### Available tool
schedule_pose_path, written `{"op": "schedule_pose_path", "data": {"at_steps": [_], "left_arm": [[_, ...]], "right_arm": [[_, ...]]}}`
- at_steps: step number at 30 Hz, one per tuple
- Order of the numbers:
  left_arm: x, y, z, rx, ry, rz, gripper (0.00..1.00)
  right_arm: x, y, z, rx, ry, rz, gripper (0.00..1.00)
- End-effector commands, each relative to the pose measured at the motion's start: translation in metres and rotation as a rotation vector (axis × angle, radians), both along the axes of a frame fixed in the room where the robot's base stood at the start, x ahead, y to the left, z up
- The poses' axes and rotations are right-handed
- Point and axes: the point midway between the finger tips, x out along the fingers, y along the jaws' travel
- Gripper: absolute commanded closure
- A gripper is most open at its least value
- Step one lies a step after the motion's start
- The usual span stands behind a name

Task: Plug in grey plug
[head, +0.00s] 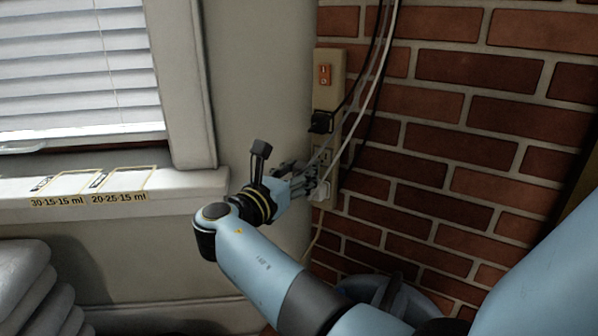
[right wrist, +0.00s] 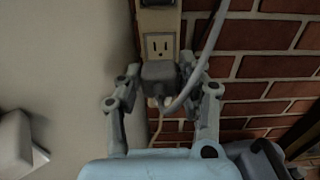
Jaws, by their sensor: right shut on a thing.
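The grey plug (right wrist: 160,80) sits between the two fingers of my right gripper (right wrist: 161,91) in the right wrist view. The gripper is shut on it. A light grey cord runs from the plug up to the right. The wall outlet strip (right wrist: 160,23) is right behind it, with an empty socket (right wrist: 160,46) showing just above the plug. The plug's prongs are hidden, so I cannot tell whether it touches the strip. In the head view my right gripper (head: 309,181) is at the lower part of the outlet strip (head: 327,62). My left gripper is not in view.
A black plug (head: 321,122) is in the strip below an orange switch (head: 325,74). Dark and white cords hang in front of the brick wall (head: 470,110). A window sill (head: 190,187) with marked outlines is at the left, above stacked grey sacks (head: 35,290).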

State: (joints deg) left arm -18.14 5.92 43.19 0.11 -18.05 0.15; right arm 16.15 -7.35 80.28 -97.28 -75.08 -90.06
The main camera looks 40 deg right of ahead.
Motion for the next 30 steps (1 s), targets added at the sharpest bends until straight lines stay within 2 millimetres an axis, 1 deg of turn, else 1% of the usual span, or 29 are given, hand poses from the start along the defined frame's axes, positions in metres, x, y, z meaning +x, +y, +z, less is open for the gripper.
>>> {"op": "schedule_pose_path", "data": {"at_steps": [5,14,18,22,30], "left_arm": [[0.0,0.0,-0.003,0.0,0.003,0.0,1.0],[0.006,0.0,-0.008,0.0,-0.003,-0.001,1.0],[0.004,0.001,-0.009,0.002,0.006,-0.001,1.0],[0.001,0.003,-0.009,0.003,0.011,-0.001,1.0],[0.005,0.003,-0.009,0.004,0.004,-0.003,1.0]], "right_arm": [[0.003,-0.011,-0.001,-0.001,0.0,0.0,0.9],[0.011,-0.038,-0.001,-0.002,-0.001,-0.001,0.9],[0.014,-0.047,-0.001,-0.001,0.0,0.0,0.9],[0.015,-0.052,0.0,-0.001,0.0,0.0,0.9],[0.016,-0.054,0.0,0.0,-0.001,0.0,0.9]]}}
